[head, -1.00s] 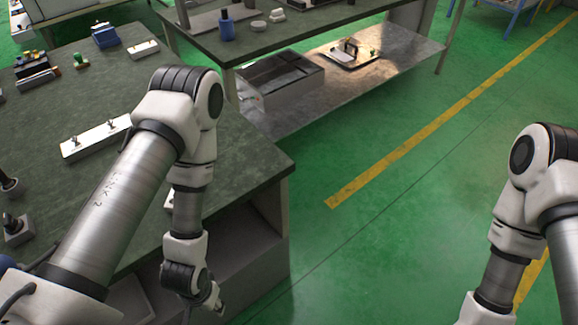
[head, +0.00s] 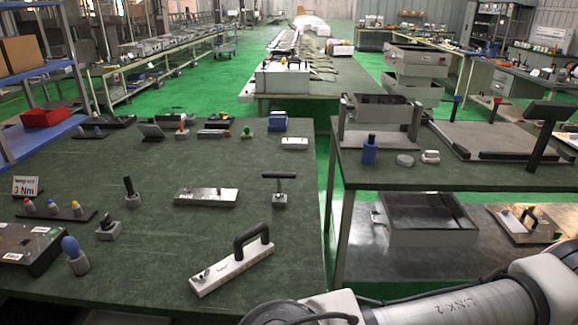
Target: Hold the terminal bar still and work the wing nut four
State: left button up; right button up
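A pale bar with a black arched handle (head: 230,266) lies slanted near the front of the left green-topped bench in the head view. A small metal fitting sits near its left end; it is too small to tell whether it is a wing nut. A second, flatter metal bar (head: 206,201) lies farther back, with small fittings on top. I cannot tell for sure which is the terminal bar, nor pick out wing nut four. Neither of my grippers is in view. Only a link of one of my arms shows at the bottom right.
A T-handled tool (head: 280,188) and a black-handled tool (head: 131,192) stand in grey blocks. A torque sign reading 3 Nm (head: 27,187) stands at the left. A dark box (head: 33,246) lies at the front left. A second bench (head: 375,178) stands at the right, across a gap.

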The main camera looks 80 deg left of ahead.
aim_at(201, 279)
jog(key=i+u, duration=0.15)
jog(key=u, duration=0.3)
jog(key=i+u, duration=0.15)
jog(key=u, duration=0.25)
jog(key=i+l+u, duration=0.1)
jog(key=u, duration=0.35)
jog(key=i+l+u, duration=0.15)
jog(key=u, duration=0.3)
jog(key=i+u, duration=0.15)
jog(key=u, duration=0.35)
jog(key=i+l+u, duration=0.1)
jog(key=u, duration=0.4)
jog(key=i+l+u, duration=0.1)
jog(key=u, duration=0.4)
jog(key=i+l+u, duration=0.2)
jog(key=u, duration=0.3)
jog(key=l+u, duration=0.2)
jog(key=u, duration=0.3)
